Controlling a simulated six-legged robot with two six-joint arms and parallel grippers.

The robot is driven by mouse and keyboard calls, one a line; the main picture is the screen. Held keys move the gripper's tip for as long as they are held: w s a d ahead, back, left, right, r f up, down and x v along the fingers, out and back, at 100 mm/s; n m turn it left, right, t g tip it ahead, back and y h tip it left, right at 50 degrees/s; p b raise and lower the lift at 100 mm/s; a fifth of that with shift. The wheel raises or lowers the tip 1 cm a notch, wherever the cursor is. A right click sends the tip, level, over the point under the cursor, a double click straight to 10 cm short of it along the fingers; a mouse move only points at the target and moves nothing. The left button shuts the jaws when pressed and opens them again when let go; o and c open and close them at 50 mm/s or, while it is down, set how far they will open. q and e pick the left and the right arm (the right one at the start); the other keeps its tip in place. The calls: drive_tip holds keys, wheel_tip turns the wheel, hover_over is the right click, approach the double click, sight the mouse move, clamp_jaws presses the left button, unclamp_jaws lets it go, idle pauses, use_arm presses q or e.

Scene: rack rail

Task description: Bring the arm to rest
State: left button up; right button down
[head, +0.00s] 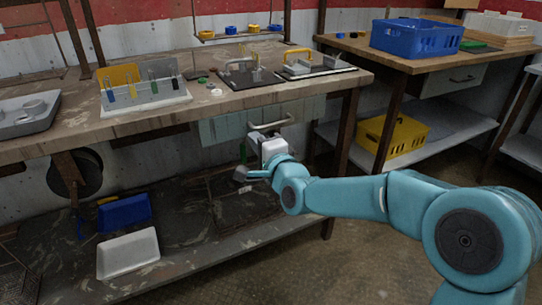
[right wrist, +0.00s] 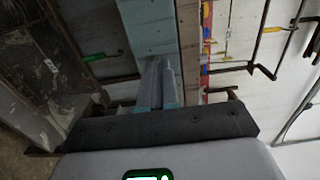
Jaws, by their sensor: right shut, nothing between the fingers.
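My right arm comes in from the right in the head view. Its right gripper (head: 246,173) is in front of the workbench, a little below the drawer handle (head: 271,126), and points left. In the right wrist view its fingers (right wrist: 160,82) are together with nothing between them. The pale blue drawer front (right wrist: 150,28) lies beyond the fingertips there; I cannot tell the exact gap. My left gripper is in neither view.
The workbench top (head: 60,130) carries a tool rack (head: 145,90). The lower shelf (head: 185,215) holds a blue bin (head: 124,213) and a white bin (head: 128,254). A side table bears a blue crate (head: 417,38), with a yellow crate (head: 398,136) below. Floor in front is clear.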

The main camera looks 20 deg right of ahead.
drive_tip(key=s, duration=0.6)
drive_tip(key=s+a+f+n+g, duration=0.15)
drive_tip(key=f+g, duration=0.25)
drive_tip(key=f, duration=1)
drive_tip(key=s+f+m+g, duration=0.1)
drive_tip(key=s+f+g, duration=0.2)
drive_tip(key=f, duration=1.1)
drive_tip(key=s+a+f+n+g+y, duration=0.1)
drive_tip(key=s+a+f+n+g, duration=0.3)
drive_tip(key=s+f, duration=0.6)
drive_tip(key=s+a+f+n+g+y, duration=0.1)
drive_tip(key=s+a+f+n+g, duration=0.1)
drive_tip(key=s+f+n+g, duration=0.65)
drive_tip(key=s+r+n+t+p, duration=0.1)
drive_tip(key=s+r+p, duration=0.2)
drive_tip(key=r+p, duration=1.3)
drive_tip(key=s+a+r+n+t+p, duration=0.1)
drive_tip(key=s+r+p, duration=0.2)
drive_tip(key=r+p, duration=1.3)
drive_tip(key=shift+s+r, duration=0.3)
drive_tip(key=shift+f, duration=0.1)
